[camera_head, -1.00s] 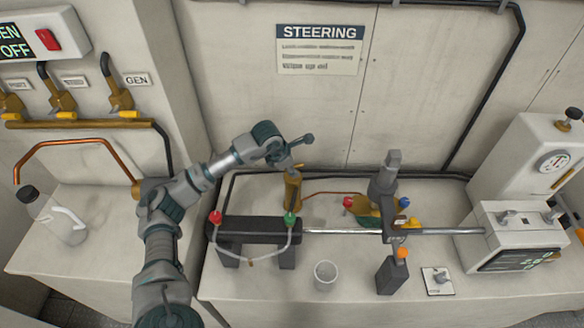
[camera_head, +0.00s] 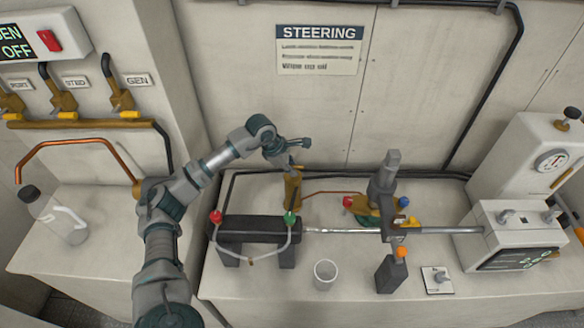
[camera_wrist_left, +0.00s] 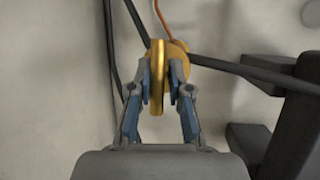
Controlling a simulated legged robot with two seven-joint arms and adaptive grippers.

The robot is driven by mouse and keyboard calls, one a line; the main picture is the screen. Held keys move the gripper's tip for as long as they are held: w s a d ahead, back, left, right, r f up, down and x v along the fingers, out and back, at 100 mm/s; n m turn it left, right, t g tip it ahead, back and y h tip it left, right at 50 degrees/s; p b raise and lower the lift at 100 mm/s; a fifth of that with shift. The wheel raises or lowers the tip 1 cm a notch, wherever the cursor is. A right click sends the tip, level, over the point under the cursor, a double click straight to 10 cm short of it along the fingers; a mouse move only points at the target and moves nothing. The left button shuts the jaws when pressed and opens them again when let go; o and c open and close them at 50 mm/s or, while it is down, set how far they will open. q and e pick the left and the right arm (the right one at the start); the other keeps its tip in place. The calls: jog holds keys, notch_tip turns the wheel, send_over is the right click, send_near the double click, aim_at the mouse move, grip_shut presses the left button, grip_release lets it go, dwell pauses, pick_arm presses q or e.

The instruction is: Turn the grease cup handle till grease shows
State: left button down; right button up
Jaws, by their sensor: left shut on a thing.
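The brass grease cup (camera_head: 292,190) stands upright on the bench behind the dark steering cylinder, with a thin copper line running right from it. Its brass handle (camera_wrist_left: 157,80) shows edge-on in the left wrist view, between my fingers. My left gripper (camera_head: 298,168) is at the top of the cup. In the left wrist view my left gripper (camera_wrist_left: 166,85) is shut on the handle, a finger on each side. I cannot make out any grease in these views. My right gripper is not in view.
The dark cylinder (camera_head: 253,226) with red and green fittings and a clear hose stands in front of the cup. A clear beaker (camera_head: 325,274) stands on the bench front. A brass-and-grey linkage (camera_head: 384,190) rises to the right.

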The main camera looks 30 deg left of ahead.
pick_arm(q)
jog(key=c, duration=1.1)
grip_release()
jog(key=shift+w+a+r, duration=0.1)
jog(key=v, duration=1.1)
jog(key=shift+a+r, duration=0.3)
